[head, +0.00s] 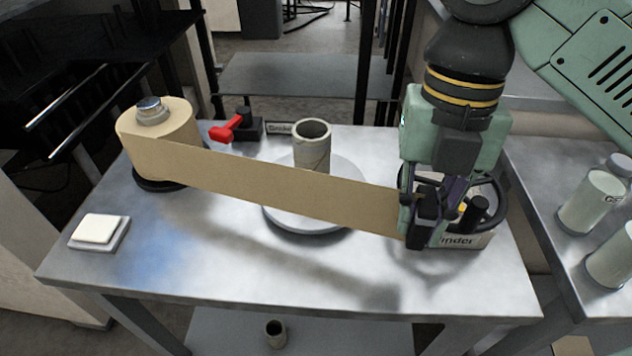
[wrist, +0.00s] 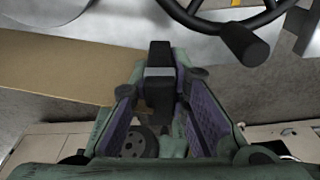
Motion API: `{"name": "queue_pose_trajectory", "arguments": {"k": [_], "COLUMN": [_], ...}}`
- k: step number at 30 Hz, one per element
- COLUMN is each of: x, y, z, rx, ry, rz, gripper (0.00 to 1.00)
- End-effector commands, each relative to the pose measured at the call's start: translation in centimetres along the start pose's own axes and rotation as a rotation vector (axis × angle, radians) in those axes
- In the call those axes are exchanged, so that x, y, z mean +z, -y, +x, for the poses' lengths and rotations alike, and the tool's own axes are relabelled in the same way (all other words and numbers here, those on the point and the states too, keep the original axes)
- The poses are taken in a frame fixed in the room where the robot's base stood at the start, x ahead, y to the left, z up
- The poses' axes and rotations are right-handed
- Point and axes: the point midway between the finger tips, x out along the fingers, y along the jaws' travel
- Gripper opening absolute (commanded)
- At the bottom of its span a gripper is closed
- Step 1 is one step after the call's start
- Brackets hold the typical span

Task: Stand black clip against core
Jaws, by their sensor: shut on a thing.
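A brown kraft roll (head: 160,150) stands at the left of the table, and its paper strip (head: 285,190) stretches right to my gripper (head: 428,225). My gripper points down at the table's right side and is shut on the black clip (wrist: 159,55), which sits between the purple-lined fingers at the strip's free end. The clip's grip on the paper is partly hidden by the fingers. The core (head: 312,140), a hollow grey-brown tube, stands upright on a round pale plate (head: 340,218), behind the strip and left of my gripper. The strip hides the core's lower part.
A black handwheel (head: 490,200) on a labelled base is close beside my gripper; it shows in the wrist view too. A red-handled black device (head: 236,127) is at the back. A white block (head: 99,229) lies front left. The front middle of the table (head: 300,270) is clear.

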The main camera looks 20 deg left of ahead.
Motion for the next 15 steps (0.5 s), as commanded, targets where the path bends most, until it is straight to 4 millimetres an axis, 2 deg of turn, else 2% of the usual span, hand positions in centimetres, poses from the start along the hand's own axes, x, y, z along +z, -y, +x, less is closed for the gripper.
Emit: {"name": "queue_pose_trajectory", "arguments": {"k": [5,15], "x": [1.0,4.0], "y": [-2.6,-10.0], "z": [0.2,0.5], "rx": [0.001,0.001], "ry": [0.0,-0.001], "rz": [-0.009,-0.008], "gripper": [0.0,0.0]}}
